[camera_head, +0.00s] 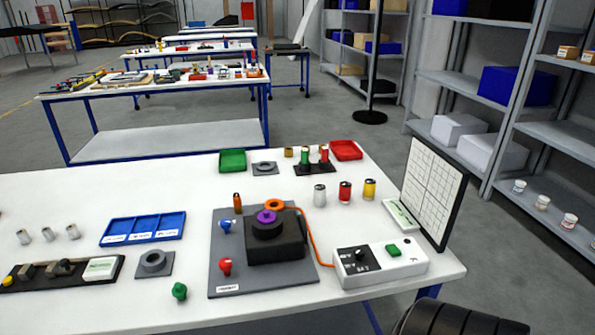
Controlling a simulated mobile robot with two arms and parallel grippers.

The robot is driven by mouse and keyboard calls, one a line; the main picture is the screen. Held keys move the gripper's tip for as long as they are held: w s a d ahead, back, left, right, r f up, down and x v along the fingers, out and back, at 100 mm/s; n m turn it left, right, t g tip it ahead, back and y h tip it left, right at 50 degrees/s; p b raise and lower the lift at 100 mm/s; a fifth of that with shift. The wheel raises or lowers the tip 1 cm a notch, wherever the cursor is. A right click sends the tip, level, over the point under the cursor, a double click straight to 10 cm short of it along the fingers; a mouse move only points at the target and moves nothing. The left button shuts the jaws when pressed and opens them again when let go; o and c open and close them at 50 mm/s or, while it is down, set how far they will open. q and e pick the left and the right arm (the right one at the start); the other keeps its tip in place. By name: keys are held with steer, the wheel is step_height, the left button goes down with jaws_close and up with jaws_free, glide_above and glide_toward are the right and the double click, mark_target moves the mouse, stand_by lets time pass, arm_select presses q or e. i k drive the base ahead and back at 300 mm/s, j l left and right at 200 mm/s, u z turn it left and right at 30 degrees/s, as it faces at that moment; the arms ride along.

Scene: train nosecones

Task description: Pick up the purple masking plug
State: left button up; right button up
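The purple masking plug (266,216) sits on top of a black round part (267,230) on a dark block (277,247). The block stands on a grey plate (228,282) on the white table. An orange ring (274,205) with an orange cable lies just behind the plug, close to it. A blue plug (226,226) and a red plug (224,266) are on the plate to the left of the block. A green plug (180,292) lies on the table left of the plate. Neither of my grippers shows in this view.
A white control box (382,266) with a green button stands to the right. A blue tray (143,229) is at left. Small cans (345,192) stand behind the box. An upright white grid panel (432,190) stands at the table's right edge.

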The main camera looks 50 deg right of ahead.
mark_target(267, 217)
steer(key=z, duration=1.4)
steer(key=j, duration=0.25)
steer(key=i+j, duration=0.15)
steer(key=j+z, duration=0.05)
